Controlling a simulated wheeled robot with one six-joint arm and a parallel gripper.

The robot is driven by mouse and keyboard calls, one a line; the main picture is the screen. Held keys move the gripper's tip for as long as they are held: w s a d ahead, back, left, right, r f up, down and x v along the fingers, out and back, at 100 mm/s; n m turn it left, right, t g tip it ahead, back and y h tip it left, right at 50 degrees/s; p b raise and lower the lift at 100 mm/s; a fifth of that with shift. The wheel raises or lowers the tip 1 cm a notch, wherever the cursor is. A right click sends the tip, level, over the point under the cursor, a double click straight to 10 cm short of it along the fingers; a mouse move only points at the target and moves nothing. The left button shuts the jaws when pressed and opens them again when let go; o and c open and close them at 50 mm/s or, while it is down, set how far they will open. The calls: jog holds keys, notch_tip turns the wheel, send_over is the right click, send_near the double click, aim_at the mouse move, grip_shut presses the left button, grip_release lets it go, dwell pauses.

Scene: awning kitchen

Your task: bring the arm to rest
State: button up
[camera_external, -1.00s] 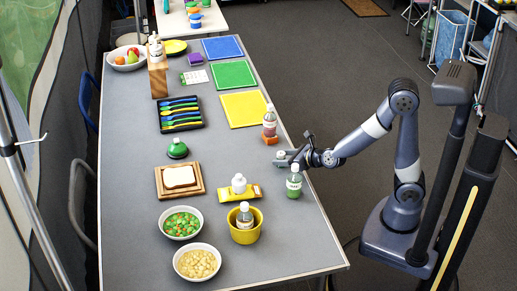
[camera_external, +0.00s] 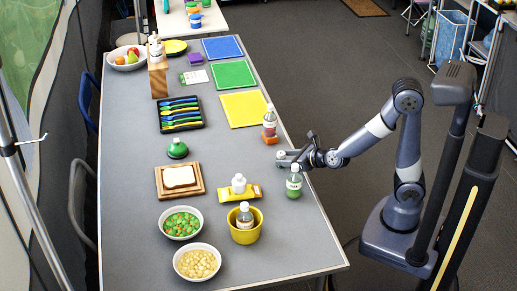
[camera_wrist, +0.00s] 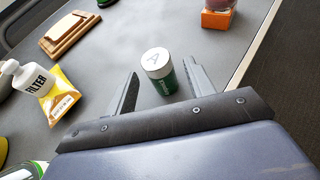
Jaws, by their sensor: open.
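My gripper (camera_external: 292,159) is over the right edge of the grey table, pointing left across it. In the wrist view my gripper (camera_wrist: 161,68) is open, its two fingers spread apart. A small green container (camera_wrist: 163,82) with a white lid marked "A" shows between the fingers, with gaps visible on both sides. In the external view this container is mostly hidden by the gripper. A green bottle with a white cap (camera_external: 294,184) stands just in front of the gripper.
A pink bottle (camera_external: 270,123) on an orange block (camera_external: 271,140) stands behind the gripper. A yellow packet (camera_external: 225,194) with a white bottle and a wooden board (camera_external: 160,180) with bread lie to the left. Floor right of the table is open around my base.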

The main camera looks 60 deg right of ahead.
jog(key=x, duration=0.4)
jog(key=shift+w+f, duration=0.2)
jog(key=shift+w+r, duration=0.1)
jog(key=shift+w, duration=0.05)
notch_tip(320, 180, up, 11)
jog(key=p, duration=0.4)
jog(key=s+a+r+n+y, duration=0.1)
jog(key=s+a+n+y, duration=0.15)
jog(key=a, duration=0.55)
jog(key=s+a+r+n+y, duration=0.1)
jog(key=s+a+y, duration=0.15)
jog(key=a, duration=0.45)
jog(key=s+a+f+n+g+y+b, duration=0.2)
jog(key=s+a+f+n+y+b, duration=0.1)
jog(key=s+a, duration=0.4)
jog(key=shift+s+a+f+n+g+b, duration=0.4)
jog(key=shift+s+b, duration=0.4)
jog(key=shift+b, duration=0.55)
jog(key=shift+d, duration=0.1)
